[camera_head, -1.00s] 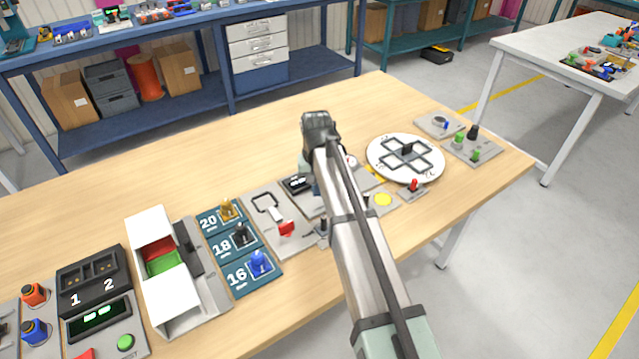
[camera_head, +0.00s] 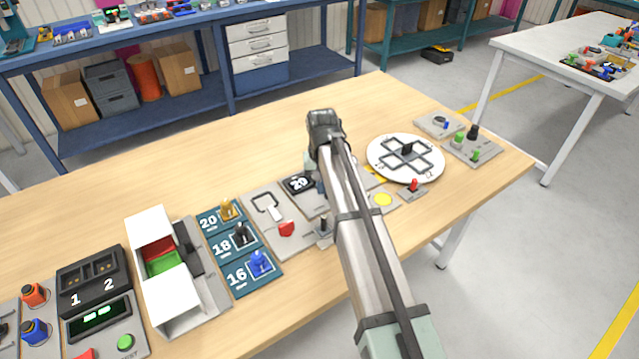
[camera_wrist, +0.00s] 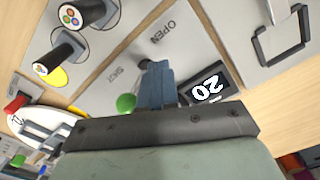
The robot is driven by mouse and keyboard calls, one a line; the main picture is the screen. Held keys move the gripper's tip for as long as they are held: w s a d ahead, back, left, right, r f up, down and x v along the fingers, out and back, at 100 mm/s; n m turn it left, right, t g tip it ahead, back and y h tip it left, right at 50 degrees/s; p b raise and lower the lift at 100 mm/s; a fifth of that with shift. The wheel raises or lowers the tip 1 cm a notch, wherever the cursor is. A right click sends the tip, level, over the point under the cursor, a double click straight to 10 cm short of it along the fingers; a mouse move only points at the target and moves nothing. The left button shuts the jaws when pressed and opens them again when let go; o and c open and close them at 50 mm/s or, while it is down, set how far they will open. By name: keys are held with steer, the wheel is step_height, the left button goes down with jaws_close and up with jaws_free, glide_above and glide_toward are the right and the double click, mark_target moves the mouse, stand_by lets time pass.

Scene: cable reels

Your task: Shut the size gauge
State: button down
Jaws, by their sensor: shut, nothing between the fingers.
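A small dark knob (camera_wrist: 146,65) shows at the tips of my gripper (camera_wrist: 157,68). My gripper is shut and empty, low over the plate; I cannot tell whether it touches the knob. A green button (camera_wrist: 125,103) is beside the fingers. My arm hides much of the gauge in the head view.
Left of the gauge are a plate with a red part (camera_head: 286,229) and the 20/18/16 stand (camera_head: 237,288). A round white turntable (camera_head: 381,160) stands right of my arm. Two black posts (camera_wrist: 68,50) rise near the gripper.

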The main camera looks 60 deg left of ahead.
steer(key=shift+s, duration=0.4)
step_height(320, 180, up, 7)
stand_by(0.4)
steer(key=shift+w, duration=0.1)
